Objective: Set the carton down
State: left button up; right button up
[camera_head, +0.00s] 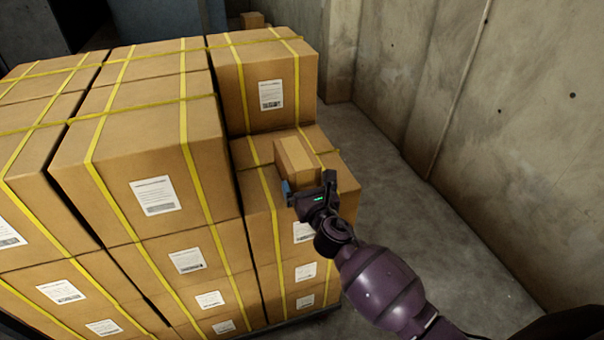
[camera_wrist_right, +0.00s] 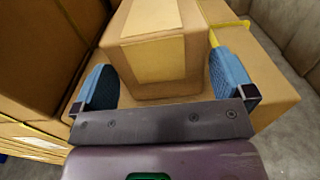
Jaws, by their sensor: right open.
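The small brown carton (camera_head: 297,158) sits upright on top of a lower strapped box in the right column of the stack. My right gripper (camera_head: 308,190) is at its near side. In the right wrist view the carton (camera_wrist_right: 160,50) stands between the two blue fingers of the gripper (camera_wrist_right: 163,85), with a gap showing on each side. The jaws are open. The carton's underside is hidden. My left gripper does not show in either view.
Large strapped boxes (camera_head: 145,140) fill the left and middle. A taller box (camera_head: 262,85) stands just behind the carton. A concrete wall (camera_head: 480,120) rises at the right. Bare floor (camera_head: 385,190) lies between the stack and the wall.

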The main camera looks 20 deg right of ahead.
jog(key=s, duration=0.7)
jog(key=s+d+f+m+g, duration=0.2)
jog(key=s+m, duration=0.5)
jog(key=m, duration=0.5)
jog(key=s+d+f+m+g, duration=0.2)
jog(key=s+d+f+m, duration=0.2)
jog(key=s+f+m, duration=0.3)
jog(key=s+d+f+m+g, duration=0.2)
jog(key=s+f+m, duration=0.3)
jog(key=m, duration=1.1)
jog(key=shift+s+d+m+h, duration=0.35)
jog(key=shift+s+d, duration=0.5)
jog(key=shift+s, duration=0.45)
jog(key=shift+f, duration=0.15)
jog(key=shift+c, duration=0.2)
